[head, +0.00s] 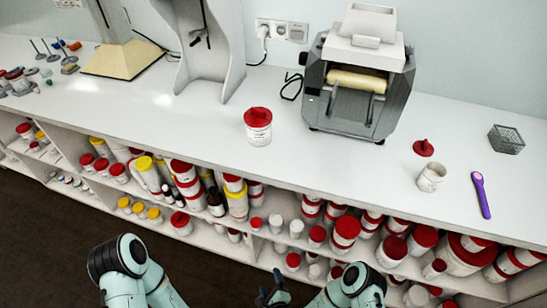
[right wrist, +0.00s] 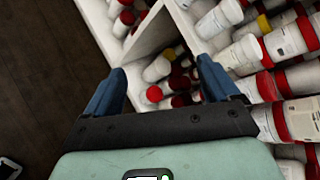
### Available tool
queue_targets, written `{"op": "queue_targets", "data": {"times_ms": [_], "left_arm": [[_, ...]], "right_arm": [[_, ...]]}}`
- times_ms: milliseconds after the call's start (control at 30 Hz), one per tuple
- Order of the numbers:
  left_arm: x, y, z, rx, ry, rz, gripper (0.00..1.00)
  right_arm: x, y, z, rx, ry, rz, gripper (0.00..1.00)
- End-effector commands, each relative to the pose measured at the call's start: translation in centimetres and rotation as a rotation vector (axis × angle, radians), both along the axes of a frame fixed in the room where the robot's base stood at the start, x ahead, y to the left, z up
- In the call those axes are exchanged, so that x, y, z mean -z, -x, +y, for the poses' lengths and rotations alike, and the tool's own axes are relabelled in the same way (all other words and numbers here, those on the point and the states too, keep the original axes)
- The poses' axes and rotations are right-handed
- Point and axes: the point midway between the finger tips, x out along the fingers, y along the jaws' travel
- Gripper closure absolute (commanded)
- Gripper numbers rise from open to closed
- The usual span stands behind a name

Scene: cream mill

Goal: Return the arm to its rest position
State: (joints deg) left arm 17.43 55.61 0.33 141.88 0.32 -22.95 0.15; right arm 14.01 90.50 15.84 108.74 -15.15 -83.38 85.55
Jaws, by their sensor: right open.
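My right gripper (head: 273,291) shows at the bottom of the head view, low in front of the shelves and clear of the bench top. In the right wrist view its two blue fingers stand wide apart, and the right gripper (right wrist: 158,82) is open with nothing between the fingers. Jars on the shelves show beyond the fingertips, and I see no contact with them. My left arm shows at the bottom left of the head view, but its gripper is out of the picture.
The white bench (head: 200,125) carries a red-lidded jar (head: 258,127), a grey roller mill (head: 358,85), an open white jar (head: 431,177), a red lid (head: 423,148), a purple tool (head: 481,194) and a wire basket (head: 506,139). Shelves below hold many jars. Dark floor (head: 50,240) is clear.

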Motion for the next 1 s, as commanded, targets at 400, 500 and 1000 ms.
{"op": "queue_targets", "data": {"times_ms": [400, 500, 1000], "left_arm": [[-5.3, -1.2, 0.0, 0.003, 0.002, 0.004, 0.55], [-6.0, -1.5, 0.0, 0.004, 0.003, 0.002, 0.55], [-6.5, -1.6, 0.0, 0.004, 0.003, 0.003, 0.55]], "right_arm": [[-5.9, 13.9, -10.7, -1.152, 0.785, 0.348, 0.12], [-8.1, 17.2, -12.3, -1.355, 0.804, 0.367, 0.12], [-10.2, 20.3, -13.4, -1.535, 0.792, 0.366, 0.12]]}}
